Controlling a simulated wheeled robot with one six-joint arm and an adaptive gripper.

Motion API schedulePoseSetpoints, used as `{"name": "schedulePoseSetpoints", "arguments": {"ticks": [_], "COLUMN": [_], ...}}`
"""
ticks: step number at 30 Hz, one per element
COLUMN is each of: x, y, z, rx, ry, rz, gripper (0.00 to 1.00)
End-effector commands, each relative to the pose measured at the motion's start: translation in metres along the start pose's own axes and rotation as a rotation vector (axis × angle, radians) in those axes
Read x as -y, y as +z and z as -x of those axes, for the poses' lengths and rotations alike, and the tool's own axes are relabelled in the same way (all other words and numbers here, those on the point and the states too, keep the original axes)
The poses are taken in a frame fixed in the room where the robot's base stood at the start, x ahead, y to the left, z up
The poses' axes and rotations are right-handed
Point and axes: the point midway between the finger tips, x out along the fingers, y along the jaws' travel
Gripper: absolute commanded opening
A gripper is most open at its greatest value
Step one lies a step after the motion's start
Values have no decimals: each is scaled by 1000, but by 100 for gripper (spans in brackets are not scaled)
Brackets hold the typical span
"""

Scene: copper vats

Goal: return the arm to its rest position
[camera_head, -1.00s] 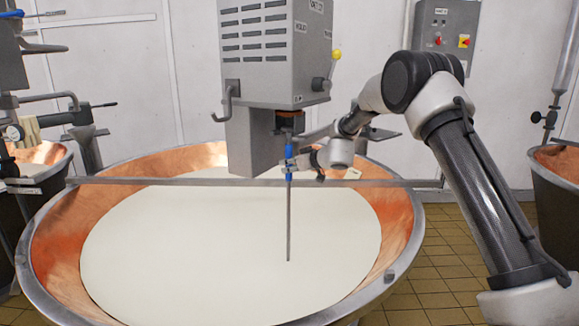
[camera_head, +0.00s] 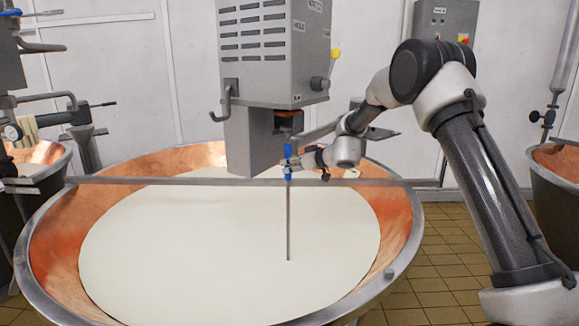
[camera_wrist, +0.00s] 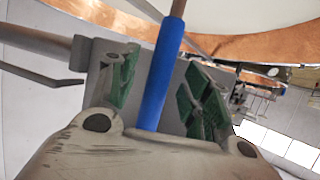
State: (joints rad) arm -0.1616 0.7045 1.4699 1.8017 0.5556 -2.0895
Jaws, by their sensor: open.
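My gripper (camera_head: 294,166) is at the thin rod (camera_head: 289,225), near its blue sleeve (camera_head: 288,151), over the copper vat. In the wrist view my gripper (camera_wrist: 163,82) is open. The blue sleeve (camera_wrist: 160,78) stands between its two green-padded fingers, with gaps visible on both sides. The rod hangs upright below the sleeve, and its lower end is at the white liquid (camera_head: 190,245). My arm reaches in from the right, bent at a raised elbow. What bears the rod's upper end is partly hidden.
The copper vat's rim (camera_head: 40,285) surrounds the liquid. A metal bar (camera_head: 130,181) crosses it. A grey machine housing (camera_head: 270,55) with a yellow-knobbed lever hangs left of my arm. Other vats stand at left and right (camera_head: 558,200). A control box (camera_head: 432,22) is behind my elbow.

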Motion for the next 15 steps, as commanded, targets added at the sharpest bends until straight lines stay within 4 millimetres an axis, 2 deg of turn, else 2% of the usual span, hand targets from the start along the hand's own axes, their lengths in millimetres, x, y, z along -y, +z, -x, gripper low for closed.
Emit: {"name": "schedulePoseSetpoints", "arguments": {"ticks": [3, 9, 15], "x": [-1, -1, -1], "y": [-1, -1, 0], "z": [30, 71, 91], "rx": [-1, -2, -1], "ry": [3, 3, 1], "rz": [-1, 0, -14], "gripper": [49, 49, 49]}}
